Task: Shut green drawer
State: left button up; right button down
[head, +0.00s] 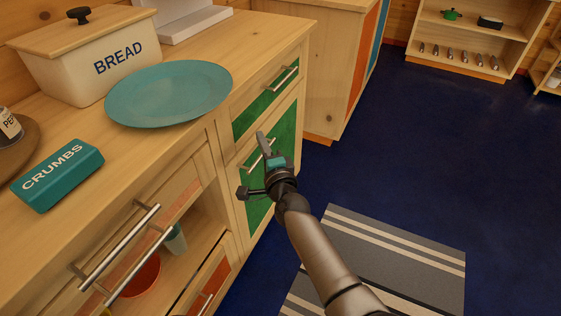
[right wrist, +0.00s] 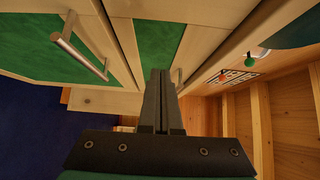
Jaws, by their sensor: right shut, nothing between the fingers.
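The green drawer (head: 265,104) is in the upper right part of the near cabinet, with a metal bar handle (head: 284,80). Its front looks about level with the cabinet face; no clear gap shows in the head view. Below it is a green door (head: 262,212), whose handle is partly behind my gripper. My right gripper (head: 262,138) is shut and empty, just in front of the cabinet near the drawer's lower edge. In the right wrist view, its fingers (right wrist: 161,74) point at the smaller green panel (right wrist: 146,38); whether they touch is unclear. My left gripper is out of view.
A teal plate (head: 170,93), bread bin (head: 92,62) and crumbs box (head: 58,174) stand on the counter. Bar handles (head: 120,252) stick out at lower left, near a red bowl (head: 141,277). A striped rug (head: 400,262) lies on the blue floor, open to the right.

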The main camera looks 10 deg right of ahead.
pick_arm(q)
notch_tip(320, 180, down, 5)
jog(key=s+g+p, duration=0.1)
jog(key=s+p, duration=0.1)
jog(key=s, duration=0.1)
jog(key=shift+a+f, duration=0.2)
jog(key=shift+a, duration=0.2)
pick_arm(e)
jog(key=s+d, duration=0.1)
jog(key=s, duration=0.6)
jog(key=shift+s+d, duration=0.2)
jog(key=shift+s, duration=0.15)
